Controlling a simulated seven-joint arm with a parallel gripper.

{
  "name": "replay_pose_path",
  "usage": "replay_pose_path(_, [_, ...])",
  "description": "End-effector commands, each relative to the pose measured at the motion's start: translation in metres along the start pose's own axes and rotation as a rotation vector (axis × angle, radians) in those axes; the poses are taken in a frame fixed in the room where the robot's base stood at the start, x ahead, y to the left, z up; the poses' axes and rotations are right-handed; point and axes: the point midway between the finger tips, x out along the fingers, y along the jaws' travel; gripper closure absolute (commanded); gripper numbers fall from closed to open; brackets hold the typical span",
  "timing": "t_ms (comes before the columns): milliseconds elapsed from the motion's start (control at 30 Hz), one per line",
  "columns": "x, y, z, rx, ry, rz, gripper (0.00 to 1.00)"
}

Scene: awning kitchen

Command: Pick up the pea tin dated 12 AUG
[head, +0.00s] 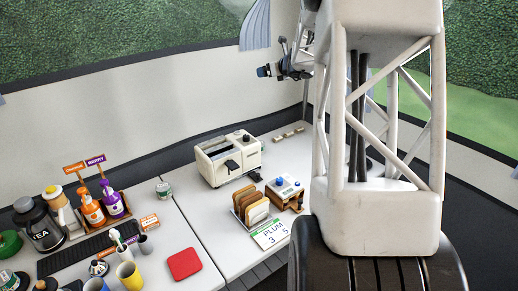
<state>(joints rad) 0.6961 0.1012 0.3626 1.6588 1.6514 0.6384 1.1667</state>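A small tin with a green and white label (163,190) stands on the white table, left of the toaster. Its date is too small to read, so I cannot tell whether it is the pea tin dated 12 AUG. Another round tin-like thing (9,279) is partly cut off at the bottom left corner; its label is unreadable too. My gripper (264,71) is up in the air near the back wall, well above and behind the toaster, far from both. It is small and dark here, and its finger opening cannot be made out.
A cream toaster (228,158), a toast rack (254,207) and a PLUM card (270,233) stand right of the tin. A bottle tray (119,215), tea jug (37,225), cups (130,275) and red mat (185,264) crowd the left. My column hides the right part.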

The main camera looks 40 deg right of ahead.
Motion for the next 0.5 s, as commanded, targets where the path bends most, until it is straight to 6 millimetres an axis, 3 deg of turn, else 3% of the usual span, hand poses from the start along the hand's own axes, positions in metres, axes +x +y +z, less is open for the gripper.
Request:
replay_pose_path(267, [0.021, 0.002, -0.051, -0.002, 0.005, 0.004, 0.06])
replay_pose_path(500, [0.047, 0.003, -0.115, -0.001, 0.007, 0.005, 0.06])
